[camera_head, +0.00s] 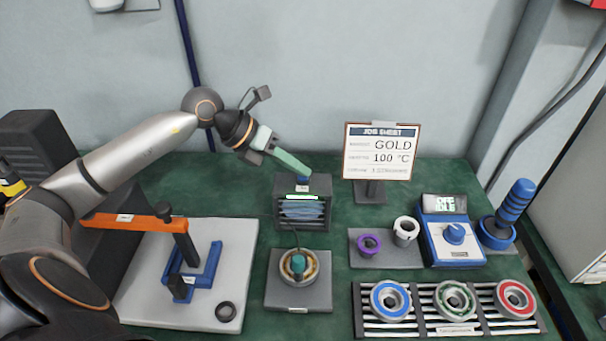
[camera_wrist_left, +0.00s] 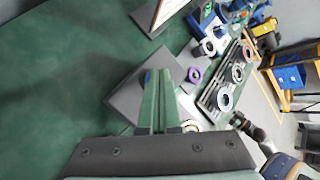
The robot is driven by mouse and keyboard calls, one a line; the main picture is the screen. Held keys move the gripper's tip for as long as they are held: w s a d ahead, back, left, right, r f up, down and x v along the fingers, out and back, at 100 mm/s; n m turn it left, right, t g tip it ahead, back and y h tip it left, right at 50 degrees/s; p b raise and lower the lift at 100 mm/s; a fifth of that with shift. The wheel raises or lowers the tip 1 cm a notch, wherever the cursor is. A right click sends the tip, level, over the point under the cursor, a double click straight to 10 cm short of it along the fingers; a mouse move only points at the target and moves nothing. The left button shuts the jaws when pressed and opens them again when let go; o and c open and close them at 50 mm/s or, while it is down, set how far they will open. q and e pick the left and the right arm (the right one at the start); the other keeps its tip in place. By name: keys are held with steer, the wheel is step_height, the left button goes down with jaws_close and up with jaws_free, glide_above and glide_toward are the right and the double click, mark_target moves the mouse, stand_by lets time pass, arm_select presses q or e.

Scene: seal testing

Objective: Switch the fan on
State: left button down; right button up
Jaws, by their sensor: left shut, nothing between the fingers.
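The fan (camera_head: 318,216) is a dark box on the bench's back part, with a pale glowing strip along its upper front and blue slats or ribbons below it. A small blue button (camera_head: 303,182) sits on its top; blue also shows beside the fingers in the left wrist view (camera_wrist_left: 148,76). My left gripper (camera_head: 308,172) is shut and empty, its green fingers slanting down with the tips just above or at the button; contact cannot be told. In the left wrist view the fingers (camera_wrist_left: 160,80) cover part of the fan's dark top (camera_wrist_left: 125,98).
A job sheet stand (camera_head: 381,152) is right of the fan. A seal fixture (camera_head: 298,290) stands in front. Rings (camera_head: 369,245), a blue dial unit (camera_head: 453,238) and a ring tray (camera_head: 420,328) lie right. An orange-lever press (camera_head: 130,221) is left. A dark arm-like part (camera_wrist_left: 255,130) shows small.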

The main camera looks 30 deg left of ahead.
arm_select(q)
steer(key=shift+r, duration=0.3)
step_height(320, 180, up, 6)
steer(key=p, duration=0.4)
steer(key=shift+p, duration=0.35)
